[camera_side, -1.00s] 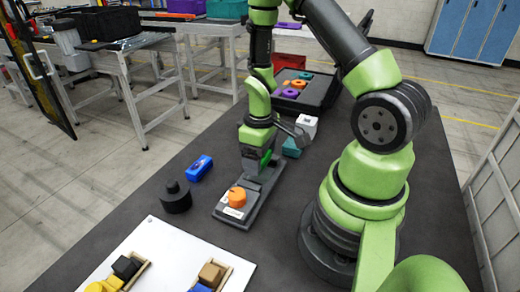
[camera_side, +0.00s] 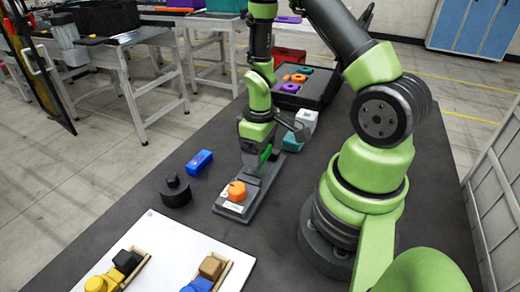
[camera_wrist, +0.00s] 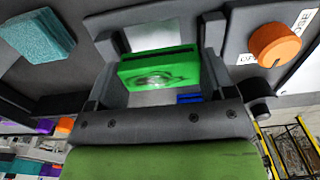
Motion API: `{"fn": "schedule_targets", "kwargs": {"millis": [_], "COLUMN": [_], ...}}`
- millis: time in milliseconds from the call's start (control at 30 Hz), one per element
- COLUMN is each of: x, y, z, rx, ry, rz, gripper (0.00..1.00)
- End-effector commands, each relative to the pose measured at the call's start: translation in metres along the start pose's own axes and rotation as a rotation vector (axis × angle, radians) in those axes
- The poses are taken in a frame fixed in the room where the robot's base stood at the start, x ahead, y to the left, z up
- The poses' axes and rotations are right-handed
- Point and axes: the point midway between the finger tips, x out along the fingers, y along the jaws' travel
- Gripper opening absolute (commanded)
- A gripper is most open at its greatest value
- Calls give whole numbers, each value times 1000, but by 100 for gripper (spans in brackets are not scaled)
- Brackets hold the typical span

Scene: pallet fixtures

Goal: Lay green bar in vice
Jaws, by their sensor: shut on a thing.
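The green bar (camera_wrist: 158,72) is between the fingers of my gripper (camera_wrist: 158,62) in the wrist view. My gripper is shut on it.
A blue block (camera_side: 199,162) and a black round piece (camera_side: 175,190) lie left of the vice. A white board (camera_side: 165,250) with coloured blocks lies in front.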

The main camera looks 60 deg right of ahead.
Motion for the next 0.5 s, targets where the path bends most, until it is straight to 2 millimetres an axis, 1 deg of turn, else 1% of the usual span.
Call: {"fn": "schedule_targets", "kwargs": {"millis": [500], "x": [9], "y": [0], "z": [0], "rx": [0], "ry": [0], "rz": [0], "gripper": [49]}}
